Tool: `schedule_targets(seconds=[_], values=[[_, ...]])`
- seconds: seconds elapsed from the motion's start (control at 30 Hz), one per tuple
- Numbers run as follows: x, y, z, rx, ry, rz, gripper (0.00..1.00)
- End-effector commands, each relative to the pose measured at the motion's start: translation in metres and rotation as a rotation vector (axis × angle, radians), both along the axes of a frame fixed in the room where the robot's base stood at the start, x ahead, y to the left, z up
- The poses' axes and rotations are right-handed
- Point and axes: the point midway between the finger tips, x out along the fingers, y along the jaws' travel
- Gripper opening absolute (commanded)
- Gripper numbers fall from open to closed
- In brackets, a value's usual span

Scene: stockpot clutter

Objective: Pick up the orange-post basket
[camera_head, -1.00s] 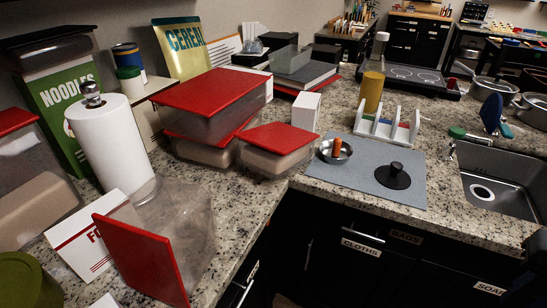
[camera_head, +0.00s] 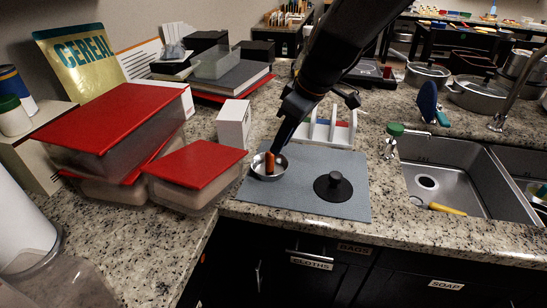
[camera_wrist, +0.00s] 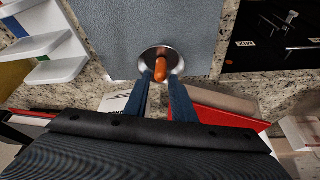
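The orange-post basket (camera_head: 261,173) is a small shiny metal bowl with an upright orange post (camera_head: 270,162) in its middle. It stands on the left part of a grey mat (camera_head: 305,160). My gripper (camera_head: 276,150) reaches down to it from above. In the wrist view, the two dark blue fingers of my gripper (camera_wrist: 161,80) are apart, one on each side of the orange post (camera_wrist: 161,69). I see no clear contact with the post. The metal basket (camera_wrist: 148,59) lies beyond the fingertips, partly hidden by them.
A black disc with a knob (camera_head: 333,186) lies on the mat to the right. A white rack (camera_head: 338,132) stands behind, and a white box (camera_head: 234,123) stands behind left. Red-lidded containers (camera_head: 196,165) crowd the left. A sink (camera_head: 440,175) is to the right.

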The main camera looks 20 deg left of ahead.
Motion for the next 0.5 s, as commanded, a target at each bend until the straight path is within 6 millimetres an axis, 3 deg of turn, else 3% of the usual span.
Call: schedule_targets(seconds=[0.1,0.5], values=[[-0.003,0.013,-0.006,0.005,-0.003,0.03,0.23],[-0.004,0.03,-0.042,0.003,-0.001,0.034,0.23]])
